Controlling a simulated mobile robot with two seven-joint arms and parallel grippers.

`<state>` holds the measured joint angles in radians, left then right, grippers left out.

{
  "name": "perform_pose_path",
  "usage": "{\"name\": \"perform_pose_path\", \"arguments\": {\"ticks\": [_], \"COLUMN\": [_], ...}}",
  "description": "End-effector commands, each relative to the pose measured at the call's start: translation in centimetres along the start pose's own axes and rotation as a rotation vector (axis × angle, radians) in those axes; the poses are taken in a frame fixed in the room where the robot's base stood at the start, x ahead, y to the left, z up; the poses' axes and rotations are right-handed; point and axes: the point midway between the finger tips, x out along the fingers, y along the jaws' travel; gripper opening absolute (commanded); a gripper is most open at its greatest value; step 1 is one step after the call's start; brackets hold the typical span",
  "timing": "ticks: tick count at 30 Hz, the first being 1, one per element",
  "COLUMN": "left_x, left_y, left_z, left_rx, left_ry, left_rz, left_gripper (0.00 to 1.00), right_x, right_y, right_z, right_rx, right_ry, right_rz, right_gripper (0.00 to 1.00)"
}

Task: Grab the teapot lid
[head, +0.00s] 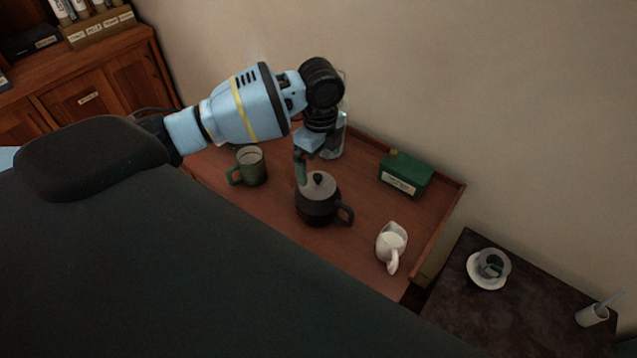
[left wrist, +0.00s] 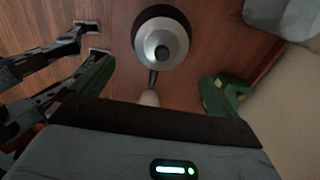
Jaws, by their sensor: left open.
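A dark teapot (head: 316,208) stands upright on the wooden table, with its handle toward the lower right. Its grey lid (head: 328,188) with a dark round knob sits on top. The lid (left wrist: 152,50) also shows from above in the left wrist view, near the top middle. My left gripper (head: 302,172) points down at the teapot's far left side, close to the lid. In the left wrist view its green fingers are spread apart with nothing between them, and the lid lies ahead of them. I cannot tell whether a finger touches the teapot. My right gripper is not seen.
A green mug (head: 251,167) stands left of the teapot, a white jug (head: 391,243) to the right, and a green box (head: 406,174) behind right. A clear glass vessel (head: 337,135) stands behind the gripper. A dark side table (head: 462,300) holds a cup and saucer.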

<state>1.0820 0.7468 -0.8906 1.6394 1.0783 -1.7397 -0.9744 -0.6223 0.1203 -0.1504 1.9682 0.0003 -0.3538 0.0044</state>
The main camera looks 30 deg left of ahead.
Motion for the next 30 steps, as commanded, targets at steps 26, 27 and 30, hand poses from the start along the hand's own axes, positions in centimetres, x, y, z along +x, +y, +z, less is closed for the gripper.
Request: {"name": "perform_pose_path", "arguments": {"ticks": [26, 27, 30], "left_x": [6.6, 6.5, 6.5], "left_y": [0.1, 0.1, 0.1], "left_z": [0.7, 0.7, 0.7], "left_rx": [0.0, 0.0, 0.0], "left_ry": [0.0, 0.0, 0.0], "left_rz": [-0.001, -0.001, -0.001], "left_gripper": [0.99, 0.99, 0.94], "right_x": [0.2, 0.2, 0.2], "right_y": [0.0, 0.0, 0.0], "right_z": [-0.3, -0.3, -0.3], "right_rx": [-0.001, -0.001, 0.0], "right_ry": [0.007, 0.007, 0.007], "right_rz": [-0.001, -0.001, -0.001], "right_gripper": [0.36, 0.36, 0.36]}}
